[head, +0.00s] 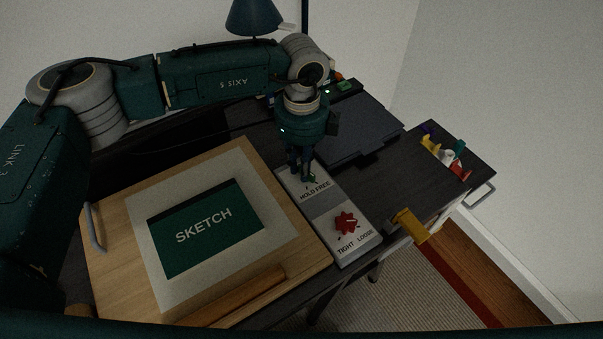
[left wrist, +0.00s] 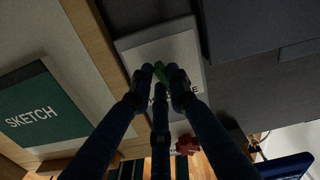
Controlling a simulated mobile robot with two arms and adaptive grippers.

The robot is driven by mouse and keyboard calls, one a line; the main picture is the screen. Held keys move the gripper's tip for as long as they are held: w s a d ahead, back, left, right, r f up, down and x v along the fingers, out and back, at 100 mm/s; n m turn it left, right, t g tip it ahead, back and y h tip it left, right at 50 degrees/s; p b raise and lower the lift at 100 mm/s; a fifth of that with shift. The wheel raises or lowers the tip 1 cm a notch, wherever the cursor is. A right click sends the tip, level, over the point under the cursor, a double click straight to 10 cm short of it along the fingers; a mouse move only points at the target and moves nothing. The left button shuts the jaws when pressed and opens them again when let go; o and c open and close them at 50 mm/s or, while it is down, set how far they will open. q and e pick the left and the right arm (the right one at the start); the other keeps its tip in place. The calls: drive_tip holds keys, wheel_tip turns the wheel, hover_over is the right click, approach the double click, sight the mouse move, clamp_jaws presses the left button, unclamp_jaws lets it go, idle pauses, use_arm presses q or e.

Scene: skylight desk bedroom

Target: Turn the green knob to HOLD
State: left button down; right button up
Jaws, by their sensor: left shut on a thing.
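The green knob (head: 313,179) sits at the far end of a pale control panel (head: 325,212), above the printed words HOLD, on the left, and FREE, on the right. My left gripper (head: 302,172) points down over the knob, its fingers closed around it and hiding most of it in the head view. In the left wrist view the green knob (left wrist: 160,71) shows between the dark fingertips (left wrist: 159,78). I cannot tell which word the knob points to. My right gripper is not in view.
A red knob (head: 346,222) with TIGHT and LOOSE labels is nearer on the same panel. A wooden SKETCH board (head: 121,249) lies left of it. A dark flat case (head: 365,131) lies behind right. A yellow piece (head: 410,226) is at the desk edge, with colourful small items (head: 441,148) farther right.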

use_arm(q)
drive_tip(key=m+b, duration=0.3)
drive_tip(key=b, duration=0.1)
drive_tip(key=m+b, duration=0.2)
drive_tip(key=shift+w+d+f+m+b, duration=0.15)
drive_tip(key=shift+w+d+m+b, duration=0.05)
drive_tip(key=shift+w+m+b, duration=0.15)
drive_tip(key=shift+r+m+b, duration=0.25)
drive_tip(key=shift+m+b, duration=1.15)
drive_tip(key=shift+m, duration=0.15)
drive_tip(key=shift+d, duration=0.1)
drive_tip(key=c, duration=1.7)
unclamp_jaws()
drive_tip(key=shift+o, duration=0.2)
wheel_tip(320, 180, up, 12)
